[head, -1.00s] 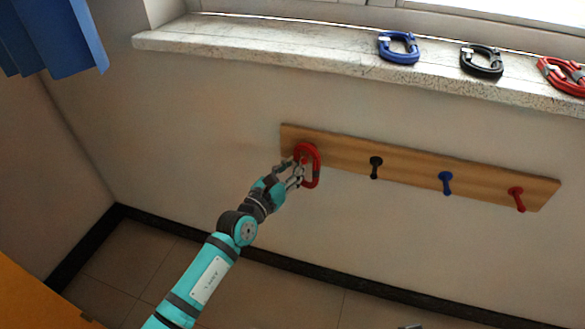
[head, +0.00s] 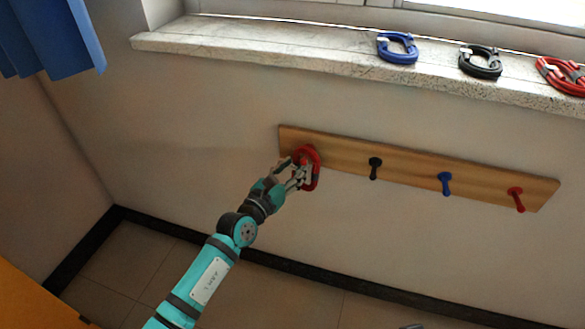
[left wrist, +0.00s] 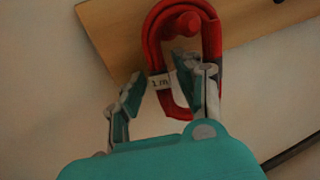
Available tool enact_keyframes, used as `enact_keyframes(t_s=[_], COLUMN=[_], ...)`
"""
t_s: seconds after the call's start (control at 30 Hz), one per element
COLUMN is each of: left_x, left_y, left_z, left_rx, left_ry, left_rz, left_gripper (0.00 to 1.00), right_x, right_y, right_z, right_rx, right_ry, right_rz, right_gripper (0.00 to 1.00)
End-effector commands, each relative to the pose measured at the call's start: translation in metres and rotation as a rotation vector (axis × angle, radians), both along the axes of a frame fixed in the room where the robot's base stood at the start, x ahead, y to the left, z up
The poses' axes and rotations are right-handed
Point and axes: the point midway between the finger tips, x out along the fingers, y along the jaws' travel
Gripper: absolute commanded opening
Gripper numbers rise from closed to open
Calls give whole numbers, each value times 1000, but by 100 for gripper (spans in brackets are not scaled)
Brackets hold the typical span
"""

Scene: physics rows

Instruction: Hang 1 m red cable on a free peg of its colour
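The red cable coil (head: 316,172), with a white "1 m" tag (left wrist: 160,82), is at the left end of the wooden peg board (head: 400,170). In the left wrist view a red peg head (left wrist: 188,23) shows inside the top of the coil (left wrist: 210,40), and the loop passes around it. My left gripper (head: 290,170) is at the coil's lower left. Its fingers (left wrist: 155,78) are spread apart, with the tagged left side of the coil showing between them. Whether a finger touches the coil is hard to tell. My right gripper is not seen.
To the right on the board are a bare black peg (head: 375,167), blue peg (head: 445,183) and red peg (head: 516,199). Blue (head: 398,48), black (head: 480,62) and red (head: 563,76) coils lie on the stone sill (head: 250,42) above. The wall below the board is clear.

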Motion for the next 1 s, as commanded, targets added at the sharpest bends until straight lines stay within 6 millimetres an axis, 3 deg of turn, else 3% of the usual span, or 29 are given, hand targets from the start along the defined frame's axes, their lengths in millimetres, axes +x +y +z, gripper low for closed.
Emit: enact_keyframes(t_s=[0.43,0.8,1.0], left_x=[-8,-71,-94], left_y=[6,45,61], left_z=[-2,-2,-1], left_rx=[0,1,1], left_ry=[2,3,2], left_rz=[1,0,0], left_gripper=[44,44,44], right_x=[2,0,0], right_y=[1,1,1], right_z=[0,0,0], right_rx=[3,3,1], right_ry=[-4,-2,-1], right_rz=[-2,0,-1], right_gripper=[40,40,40])
